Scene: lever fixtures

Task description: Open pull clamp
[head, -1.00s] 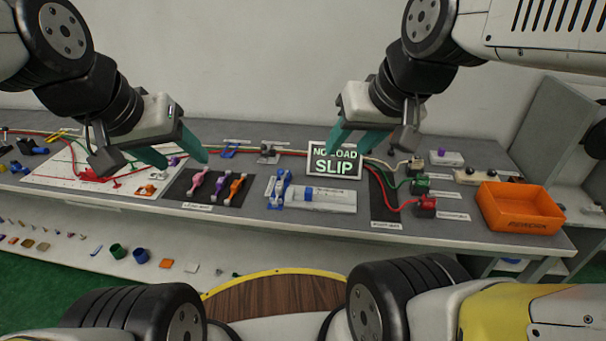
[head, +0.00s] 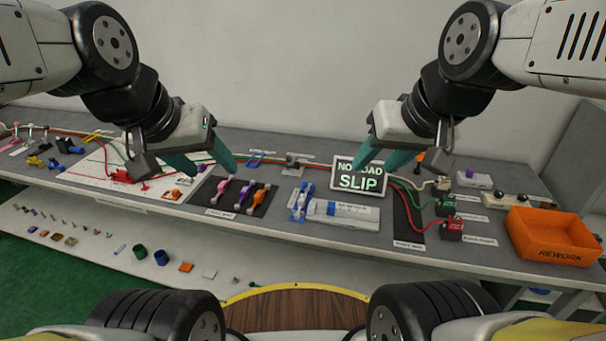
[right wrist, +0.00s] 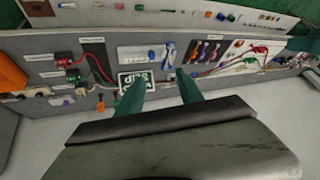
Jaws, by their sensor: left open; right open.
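I cannot tell for certain which fixture is the pull clamp. A blue and silver clamp-like piece (head: 300,205) stands on the bench at the left end of a pale grey block (head: 343,214). It also shows in the right wrist view (right wrist: 168,54). A small grey metal fixture (head: 294,163) sits farther back on the bench. My left gripper (head: 214,169) is open and empty, above the bench behind the colored levers. My right gripper (head: 382,166) is open and empty, in front of the sign. Both are apart from the clamp-like pieces.
Cables run to green and red connectors (head: 452,228). An orange bin (head: 552,237) is at right. A lower shelf (head: 90,245) holds small parts.

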